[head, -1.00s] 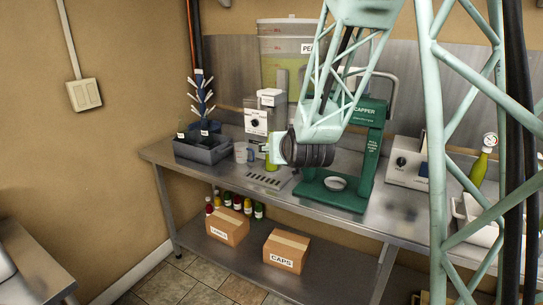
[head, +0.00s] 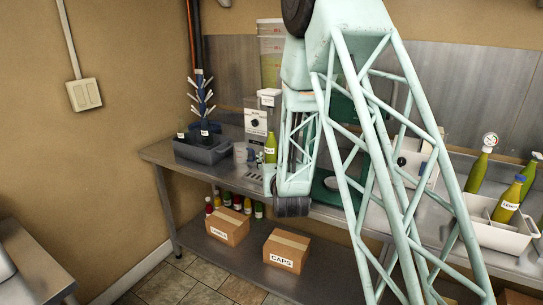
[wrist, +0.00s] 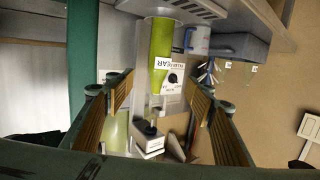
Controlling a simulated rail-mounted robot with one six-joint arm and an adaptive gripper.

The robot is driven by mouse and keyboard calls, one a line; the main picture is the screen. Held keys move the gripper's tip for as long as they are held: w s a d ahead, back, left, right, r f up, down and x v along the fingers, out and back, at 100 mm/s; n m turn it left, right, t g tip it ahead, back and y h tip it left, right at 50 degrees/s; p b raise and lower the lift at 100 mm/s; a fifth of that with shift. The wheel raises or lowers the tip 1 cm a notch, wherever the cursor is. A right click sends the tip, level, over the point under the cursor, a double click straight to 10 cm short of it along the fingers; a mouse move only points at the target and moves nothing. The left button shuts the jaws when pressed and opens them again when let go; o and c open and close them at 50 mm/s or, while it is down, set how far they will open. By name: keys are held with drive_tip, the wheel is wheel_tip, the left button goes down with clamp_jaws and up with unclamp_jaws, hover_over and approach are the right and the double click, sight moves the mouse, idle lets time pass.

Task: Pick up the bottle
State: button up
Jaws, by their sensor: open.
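A green bottle (head: 270,148) with a white label stands upright on the steel counter, beside the grey dispenser. In the wrist view, which is upside down, the bottle (wrist: 161,42) with its PEAR label shows at the top middle. My gripper (wrist: 158,85) is open and empty, its two ochre-padded fingers wide apart. The bottle lines up with the gap between them; how deep it reaches between them I cannot tell. In the head view, my gripper (head: 269,178) is low at the counter's front edge, just in front of the bottle, and mostly hidden by my wrist.
The grey dispenser (head: 256,122) stands behind the bottle, with a mug (head: 240,153) to its left. A grey crate (head: 203,150) sits farther left. The green capper (head: 342,110) is right, partly behind my arm. A white crate (head: 490,235) with bottles stands far right.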

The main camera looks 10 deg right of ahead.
sight(272, 153)
drive_tip(key=shift+t, duration=0.7)
drive_tip(key=shift+w+f, duration=0.25)
drive_tip(key=shift+f, duration=0.75)
drive_tip(key=shift+w+f, duration=0.25)
drive_tip(key=shift+f, duration=0.75)
drive_tip(key=shift+w, duration=0.15)
drive_tip(key=shift+w+d+b, duration=0.25)
drive_tip(key=shift+w+b, duration=0.05)
drive_tip(key=shift+w, duration=1.8)
drive_tip(key=shift+w+d+b, duration=0.2)
drive_tip(key=shift+w+b, duration=0.05)
drive_tip(key=shift+w, duration=1.8)
drive_tip(key=shift+w, duration=0.1)
drive_tip(key=shift+w+d+b, duration=0.2)
drive_tip(key=shift+w+b, duration=0.15)
drive_tip(key=shift+w, duration=0.9)
drive_tip(key=shift+w+d+b, duration=0.15)
drive_tip(key=shift+w+b, duration=0.15)
drive_tip(key=shift+w, duration=0.95)
drive_tip(key=shift+r, duration=0.1)
drive_tip(key=c, duration=1.3)
